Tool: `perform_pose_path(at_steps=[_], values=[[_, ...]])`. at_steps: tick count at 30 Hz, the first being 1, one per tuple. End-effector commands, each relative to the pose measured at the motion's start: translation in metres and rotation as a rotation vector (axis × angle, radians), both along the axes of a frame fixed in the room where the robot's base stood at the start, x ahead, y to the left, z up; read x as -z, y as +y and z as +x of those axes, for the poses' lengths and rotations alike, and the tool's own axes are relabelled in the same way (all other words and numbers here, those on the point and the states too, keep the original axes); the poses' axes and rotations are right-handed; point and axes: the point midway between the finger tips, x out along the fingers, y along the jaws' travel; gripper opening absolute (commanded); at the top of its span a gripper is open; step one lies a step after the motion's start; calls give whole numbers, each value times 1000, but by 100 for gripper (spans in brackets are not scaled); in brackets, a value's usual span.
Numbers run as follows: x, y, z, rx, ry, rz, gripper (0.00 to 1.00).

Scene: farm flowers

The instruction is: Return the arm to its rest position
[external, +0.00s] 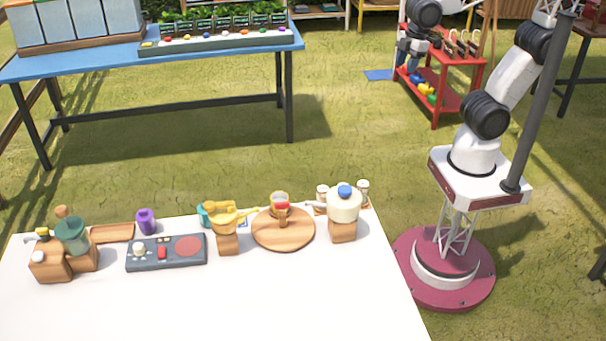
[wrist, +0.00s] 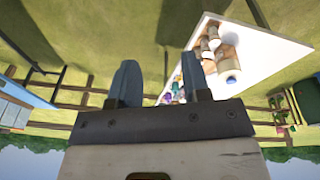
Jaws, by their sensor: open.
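My arm rises from its round maroon pedestal at the right of the external view. Its upper part leaves the top of the picture, and the wrist end hangs back into view near the red cart. My gripper (wrist: 158,72) shows two blue-grey fingers spread apart in the wrist view. Nothing is between them. The gripper is in the air, well away from the white table (external: 330,300). The wrist view is tilted, with the table (wrist: 275,62) at upper right and sky along the bottom.
On the table stand a wooden round board (external: 268,236), a dark control panel (external: 143,262), a cream pot (external: 343,206), a yellow vessel (external: 224,218) and a green jar (external: 72,236). A blue table (external: 200,58) and red cart (external: 440,113) stand behind. Grass lies between.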

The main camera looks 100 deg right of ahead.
Motion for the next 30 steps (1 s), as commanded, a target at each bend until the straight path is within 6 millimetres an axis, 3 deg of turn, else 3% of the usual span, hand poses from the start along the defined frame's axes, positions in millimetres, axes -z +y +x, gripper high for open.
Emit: perform_pose_path(at_steps=[6,12,30], values=[[13,-12,-49,250,-21,47,44],[20,-17,-71,378,-31,73,44],[22,-18,-75,404,-31,77,44]])
